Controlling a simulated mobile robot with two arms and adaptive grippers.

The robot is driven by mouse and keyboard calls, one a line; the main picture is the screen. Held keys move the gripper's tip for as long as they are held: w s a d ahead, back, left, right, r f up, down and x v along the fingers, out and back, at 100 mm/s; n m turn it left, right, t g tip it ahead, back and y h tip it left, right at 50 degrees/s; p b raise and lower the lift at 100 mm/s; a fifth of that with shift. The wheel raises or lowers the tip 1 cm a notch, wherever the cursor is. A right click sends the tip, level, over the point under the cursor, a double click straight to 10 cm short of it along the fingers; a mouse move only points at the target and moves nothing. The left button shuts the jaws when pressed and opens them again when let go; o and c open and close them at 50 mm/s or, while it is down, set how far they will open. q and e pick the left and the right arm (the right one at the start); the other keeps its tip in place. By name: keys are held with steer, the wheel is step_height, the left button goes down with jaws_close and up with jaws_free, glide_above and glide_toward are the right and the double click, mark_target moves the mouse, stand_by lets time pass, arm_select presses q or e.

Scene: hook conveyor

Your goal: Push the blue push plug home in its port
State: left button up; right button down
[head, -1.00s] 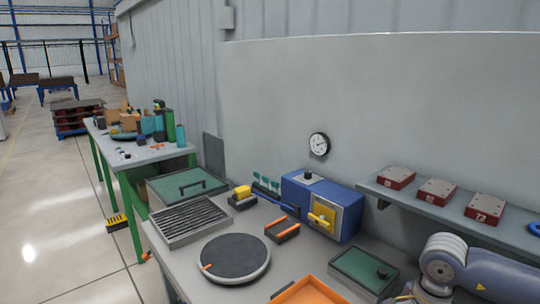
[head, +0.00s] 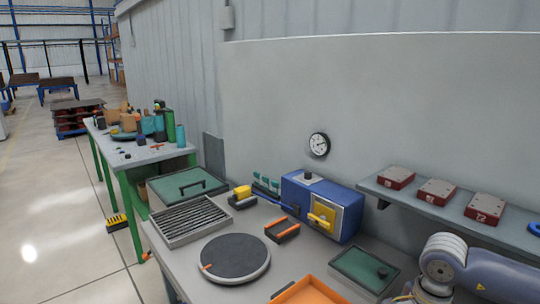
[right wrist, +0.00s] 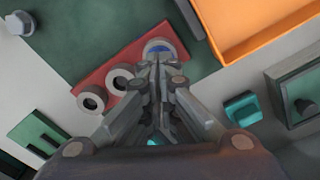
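A red port block (right wrist: 103,82) lies at a slant in the right wrist view. It has two grey ring ports with dark holes, one (right wrist: 91,98) at its left end and one (right wrist: 120,79) in the middle. The blue push plug (right wrist: 160,47) shows inside a third grey ring at the block's upper right end, partly hidden by my fingertips. How deep it sits cannot be told. My right gripper (right wrist: 161,68) has its fingers together, with the tips at or just in front of the blue plug; contact is unclear. My left gripper is in no view.
An orange tray (right wrist: 262,50) lies at the upper right of the wrist view, with a teal knob (right wrist: 241,107) below it. In the head view, a blue box (head: 318,207) with a yellow handle, a round turntable (head: 233,258) and a slotted tray (head: 189,219) crowd the bench.

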steer(key=shift+f+b, duration=1.2)
steer(key=shift+f, duration=0.1)
stand_by(0.4)
steer(key=shift+r+p, duration=1.8)
steer(key=shift+r, duration=1.75)
